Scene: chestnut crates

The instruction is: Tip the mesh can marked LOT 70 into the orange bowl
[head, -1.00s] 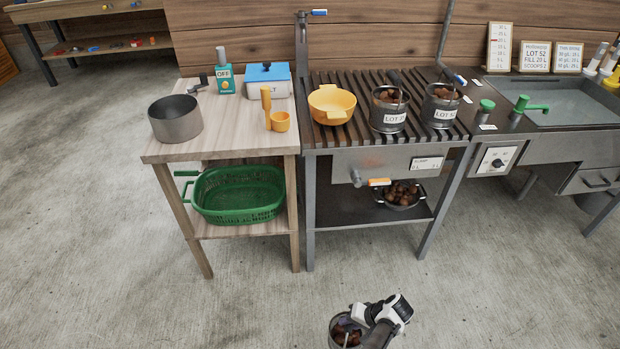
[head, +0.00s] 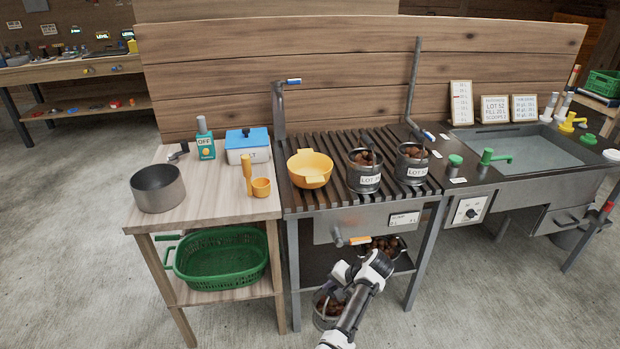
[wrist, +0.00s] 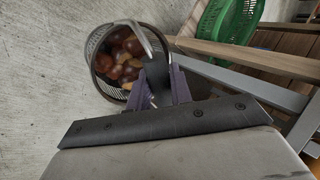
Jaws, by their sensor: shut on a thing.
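My gripper (wrist: 165,88) is shut on a mesh can (wrist: 96,68) of brown chestnuts. In the wrist view the can's open top faces the camera and a handle arcs over it. In the head view this can (head: 322,318) hangs low before the slatted stand, partly behind my arm; no label on it shows. The orange bowl (head: 310,168) sits on the slatted top, apart from my gripper, and looks empty. Two more chestnut-filled cans stand right of it, a nearer one (head: 364,181) and a farther one (head: 411,173); their LOT numbers are too small to read surely.
A wooden side table (head: 215,205) left of the stand holds a grey pot (head: 158,188), a blue-lidded box (head: 247,147) and a yellow scoop (head: 261,188). A green basket (head: 220,262) is on its lower shelf. A valve with an orange handle (head: 360,240) juts from the stand's front.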

